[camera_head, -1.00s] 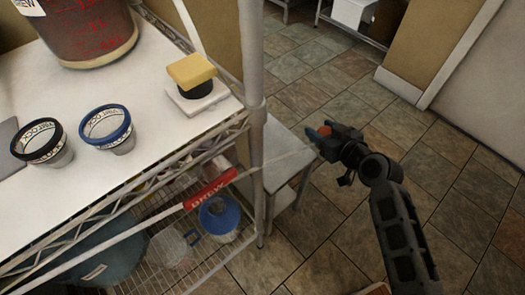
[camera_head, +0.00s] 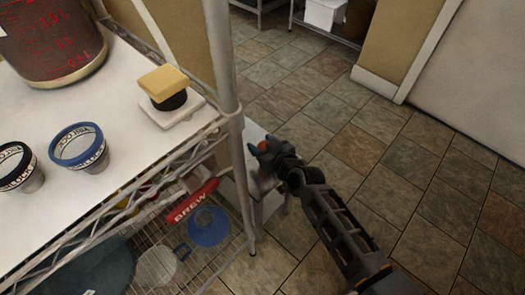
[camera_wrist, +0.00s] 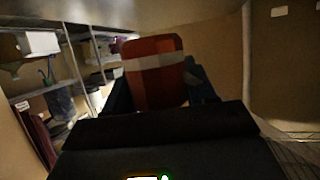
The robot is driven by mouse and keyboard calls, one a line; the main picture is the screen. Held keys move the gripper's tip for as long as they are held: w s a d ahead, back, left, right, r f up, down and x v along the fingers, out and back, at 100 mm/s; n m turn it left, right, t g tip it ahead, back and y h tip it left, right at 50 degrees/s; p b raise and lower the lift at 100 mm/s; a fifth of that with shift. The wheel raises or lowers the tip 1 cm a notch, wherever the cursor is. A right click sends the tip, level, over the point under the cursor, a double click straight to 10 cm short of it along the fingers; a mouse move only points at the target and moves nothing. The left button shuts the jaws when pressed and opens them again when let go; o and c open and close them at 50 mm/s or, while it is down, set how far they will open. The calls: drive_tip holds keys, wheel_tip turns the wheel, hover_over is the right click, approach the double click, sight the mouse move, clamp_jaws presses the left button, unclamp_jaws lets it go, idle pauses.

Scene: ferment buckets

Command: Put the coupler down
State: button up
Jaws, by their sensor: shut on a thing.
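My gripper (camera_head: 266,152) is low beside the shelf rack's corner post in the head view. It is shut on a small red-orange piece, which I take to be the coupler (camera_head: 262,146). In the wrist view the coupler (camera_wrist: 155,85) is a red block with a pale band, upright between the dark fingers. Its lower end is hidden behind the gripper body. In the head view the gripper and coupler overlap a pale low stand (camera_head: 254,132) behind the post; I cannot tell whether they touch it.
The metal rack (camera_head: 226,60) stands close to my gripper's left. On its white top are a yellow sponge-like block (camera_head: 163,82), a blue-rimmed cup (camera_head: 78,147), a black-rimmed cup (camera_head: 16,165) and a large red-brown bucket (camera_head: 50,40). Tiled floor (camera_head: 400,165) is open at right.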

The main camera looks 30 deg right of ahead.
drive_tip(key=shift+f+b, duration=0.95)
drive_tip(key=shift+f, duration=1)
drive_tip(key=shift+f, duration=0.1)
drive_tip(key=o, duration=1.1)
drive_tip(key=shift+o, duration=0.2)
drive_tip(key=shift+r, duration=0.25)
drive_tip(key=p+v, duration=0.1)
drive_tip(key=v, duration=1.1)
drive_tip(key=shift+s+f, duration=0.1)
drive_tip(key=shift+f, duration=0.1)
